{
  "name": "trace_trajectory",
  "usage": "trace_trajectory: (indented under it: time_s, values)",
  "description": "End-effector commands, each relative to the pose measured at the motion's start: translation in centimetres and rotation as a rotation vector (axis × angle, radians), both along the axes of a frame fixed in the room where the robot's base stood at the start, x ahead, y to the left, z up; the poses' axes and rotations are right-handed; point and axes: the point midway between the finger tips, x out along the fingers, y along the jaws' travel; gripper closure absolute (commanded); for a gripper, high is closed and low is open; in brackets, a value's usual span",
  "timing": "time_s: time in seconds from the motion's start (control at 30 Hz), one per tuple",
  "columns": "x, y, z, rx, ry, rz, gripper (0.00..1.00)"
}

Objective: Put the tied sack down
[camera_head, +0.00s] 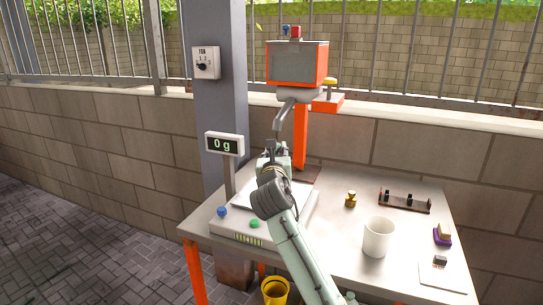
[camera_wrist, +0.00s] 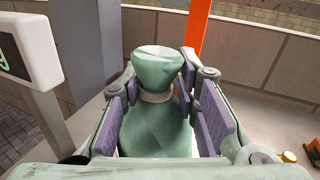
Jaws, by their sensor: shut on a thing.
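A green tied sack (camera_wrist: 155,132) fills the middle of the wrist view, upright, with a pale tie around its neck and a flared top. My gripper (camera_wrist: 160,92) is shut on it, its purple finger pads on either side near the neck. In the head view my gripper (camera_head: 272,160) is over the back of the scale (camera_head: 240,228); my arm hides most of the sack there. The scale's display (camera_head: 224,144) reads 0 g. I cannot see the sack's bottom or whether it touches anything.
An orange machine (camera_head: 297,64) with a grey spout stands behind my gripper. On the table (camera_head: 335,262) to the right are a white cup (camera_head: 378,237), a small brass weight (camera_head: 350,200), a dark rack (camera_head: 404,201) and a purple sponge (camera_head: 442,237). A yellow bucket (camera_head: 275,291) stands below.

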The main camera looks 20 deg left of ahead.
Motion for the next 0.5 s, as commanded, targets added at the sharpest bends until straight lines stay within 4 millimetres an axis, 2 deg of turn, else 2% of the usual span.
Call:
trace_trajectory:
  time_s: [0.03,0.43,0.47,0.5]
  values:
    - [-0.11,-0.3,-0.81,0.003,-0.001,-0.001,1.0]
    - [-0.16,-0.33,-0.99,0.0,-0.001,0.0,1.0]
    - [-0.13,-0.29,-1.08,-0.001,0.003,0.001,0.7]
    - [-0.14,-0.28,-1.06,-0.001,0.003,0.001,0.67]
